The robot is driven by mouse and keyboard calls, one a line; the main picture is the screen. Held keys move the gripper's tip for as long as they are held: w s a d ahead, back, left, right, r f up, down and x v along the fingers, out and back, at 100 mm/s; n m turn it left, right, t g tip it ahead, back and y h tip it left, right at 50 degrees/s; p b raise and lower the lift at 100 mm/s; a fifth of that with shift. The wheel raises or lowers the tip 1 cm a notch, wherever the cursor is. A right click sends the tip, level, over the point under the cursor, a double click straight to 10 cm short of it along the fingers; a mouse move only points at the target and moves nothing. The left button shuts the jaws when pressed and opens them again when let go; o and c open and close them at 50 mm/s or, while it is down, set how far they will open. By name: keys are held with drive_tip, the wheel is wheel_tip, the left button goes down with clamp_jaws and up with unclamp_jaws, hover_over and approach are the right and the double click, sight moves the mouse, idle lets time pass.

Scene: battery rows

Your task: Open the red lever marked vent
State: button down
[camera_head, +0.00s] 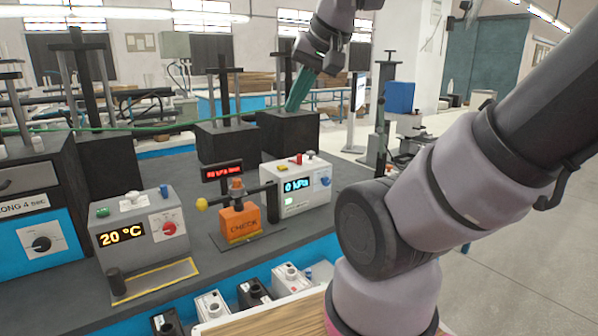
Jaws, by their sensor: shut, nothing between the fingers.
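A small red lever (297,158) sits on top of the white box (300,204) with the "0 kPa" display. No "vent" marking is readable at this size, so I cannot confirm that this is the named lever. My gripper (292,106) hangs at the top centre with its teal fingers pointing down and slightly left. The fingers are together and hold nothing. In the picture they are above the red lever and apart from it, overlapping a dark block behind the white box. The lever's exact position is too small to tell.
A grey "20 °C" box (138,231) is further left. Dark blocks (226,142) with posts stand behind. Several small units line the front edge.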

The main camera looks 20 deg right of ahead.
drive_tip(key=w+d+f+m+g+y, duration=0.15)
drive_tip(key=w+d+m, duration=0.4)
drive_tip(key=w, duration=0.55)
drive_tip(key=w+d+f+m+g+y, duration=0.1)
drive_tip(key=w+d+m+g, duration=0.1)
drive_tip(key=w+d+m, duration=0.6)
drive_tip(key=w+d+f+m+y, duration=0.1)
drive_tip(key=w+d+f+m, duration=0.2)
drive_tip(key=w+d+f, duration=0.4)
drive_tip(key=w+d+f+m+t+y, duration=0.1)
drive_tip(key=w+d+f+m+y, duration=0.1)
drive_tip(key=w+d+f+m, duration=0.2)
drive_tip(key=w+d+f, duration=0.3)
drive_tip(key=d+f, duration=0.3)
drive_tip(key=d, duration=0.1)
drive_tip(key=shift+d, duration=0.35)
drive_tip(key=shift+t, duration=0.25)
